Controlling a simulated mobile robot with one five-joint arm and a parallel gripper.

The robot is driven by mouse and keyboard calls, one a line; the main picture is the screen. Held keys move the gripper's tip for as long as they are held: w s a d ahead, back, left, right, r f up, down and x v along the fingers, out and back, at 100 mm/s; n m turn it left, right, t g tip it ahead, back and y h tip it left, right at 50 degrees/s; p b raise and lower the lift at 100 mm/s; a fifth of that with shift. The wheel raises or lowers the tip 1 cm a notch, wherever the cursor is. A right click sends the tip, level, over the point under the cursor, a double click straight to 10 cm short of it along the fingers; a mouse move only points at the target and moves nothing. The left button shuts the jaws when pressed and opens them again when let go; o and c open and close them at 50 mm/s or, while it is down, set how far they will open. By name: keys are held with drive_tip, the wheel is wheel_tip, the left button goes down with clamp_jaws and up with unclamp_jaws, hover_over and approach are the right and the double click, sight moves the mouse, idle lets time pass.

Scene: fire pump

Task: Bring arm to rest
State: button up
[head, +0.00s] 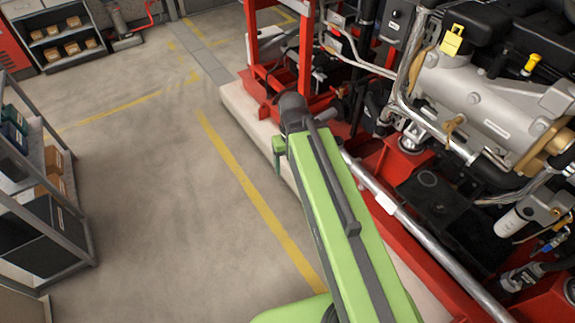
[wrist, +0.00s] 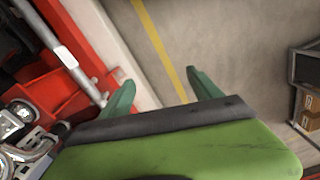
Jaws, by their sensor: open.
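My green gripper shows in the wrist view (wrist: 162,88), with its two dark green fingers spread apart and nothing between them. The yellow floor line and the pale plinth edge show beyond the fingers. In the head view my light green arm reaches up from the bottom, and part of the gripper (head: 279,146) shows beside its dark far end. The rest of the gripper is hidden behind the arm there. The arm stands over the edge of the red pump frame (head: 405,232), and I cannot tell the exact gap.
A grey engine (head: 485,105) with pipes fills the right side. A metal rail (head: 430,245) runs along the frame. A shelf rack (head: 50,225) with boxes stands at the left; another shelf (head: 60,42) is at the back left. The floor between is clear.

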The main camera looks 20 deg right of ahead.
drive_tip(key=shift+s+a+r+m+p, duration=0.1)
drive_tip(key=shift+a+r+m+p, duration=0.3)
drive_tip(key=shift+a+r+p, duration=0.65)
drive_tip(key=shift+d+f, duration=0.1)
drive_tip(key=shift+f, duration=0.15)
drive_tip(key=shift+c, duration=0.4)
